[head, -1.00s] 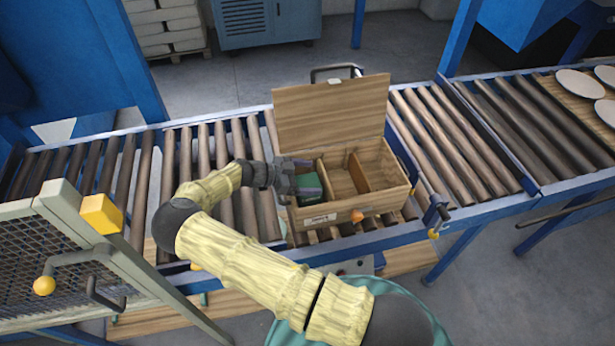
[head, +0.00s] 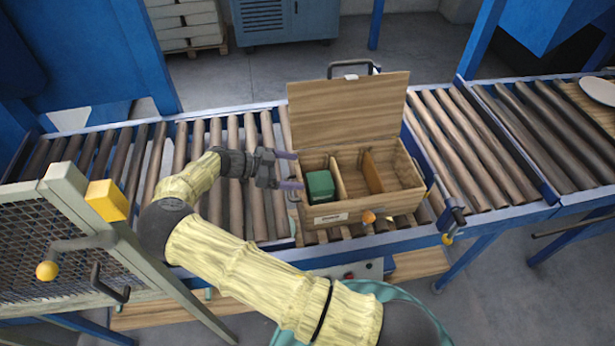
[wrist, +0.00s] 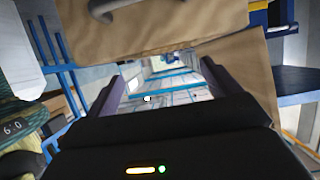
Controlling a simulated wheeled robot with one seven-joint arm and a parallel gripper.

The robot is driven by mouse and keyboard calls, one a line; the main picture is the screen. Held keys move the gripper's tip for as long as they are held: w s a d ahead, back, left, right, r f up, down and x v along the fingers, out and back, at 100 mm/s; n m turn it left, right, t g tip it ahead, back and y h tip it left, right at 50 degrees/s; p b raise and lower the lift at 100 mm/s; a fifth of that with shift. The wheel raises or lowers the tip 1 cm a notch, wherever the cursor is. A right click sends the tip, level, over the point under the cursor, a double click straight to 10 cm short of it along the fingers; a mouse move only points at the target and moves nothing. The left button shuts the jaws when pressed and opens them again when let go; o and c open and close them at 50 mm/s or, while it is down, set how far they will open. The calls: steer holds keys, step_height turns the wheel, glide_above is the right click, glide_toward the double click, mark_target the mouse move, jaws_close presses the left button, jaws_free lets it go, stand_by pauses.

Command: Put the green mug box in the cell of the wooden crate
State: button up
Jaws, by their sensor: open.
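The green mug box (head: 320,186) sits inside the left cell of the wooden crate (head: 340,213), with its top showing below the crate's rim level or near it. The crate stands on the roller conveyor with its lid raised at the back. Thin wooden dividers split it into cells; the middle and right cells look empty. My gripper (head: 291,170) is open and empty, at the crate's left side, its fingers pointing right toward the box and apart from it. In the wrist view my gripper's (wrist: 166,92) two fingers are spread with nothing between them; the green box is not clearly visible there.
The roller conveyor (head: 235,190) runs left and right of the crate. The crate's raised lid (head: 348,112) stands behind the cells. A mesh guard (head: 45,240) with a yellow corner block is at the left front. A white plate (head: 600,90) lies at far right.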

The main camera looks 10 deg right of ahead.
steer(key=shift+b+v, duration=0.3)
steer(key=shift+v, duration=1.25)
steer(key=shift+d, duration=0.15)
steer(key=s+d+n+y, duration=0.1)
steer(key=d, duration=0.1)
steer(key=s+d+g+y, duration=0.1)
steer(key=d+y, duration=0.1)
steer(key=d, duration=0.1)
steer(key=s+d+n+g+y, duration=0.1)
steer(key=d, duration=0.2)
steer(key=shift+s+n, duration=0.1)
steer(key=shift+n, duration=0.2)
steer(key=s+d+r+n+t+y, duration=0.1)
steer(key=s+r+n+y, duration=0.3)
steer(key=s, duration=0.5)
steer(key=s+d+r+n+t+y, duration=0.2)
steer(key=s+r+n+y, duration=0.3)
steer(key=s+r+n, duration=0.3)
steer(key=n+t, duration=0.1)
steer(key=n, duration=0.2)
steer(key=shift+s+t+y, duration=0.3)
steer(key=shift+s, duration=0.05)
steer(key=shift+f, duration=0.1)
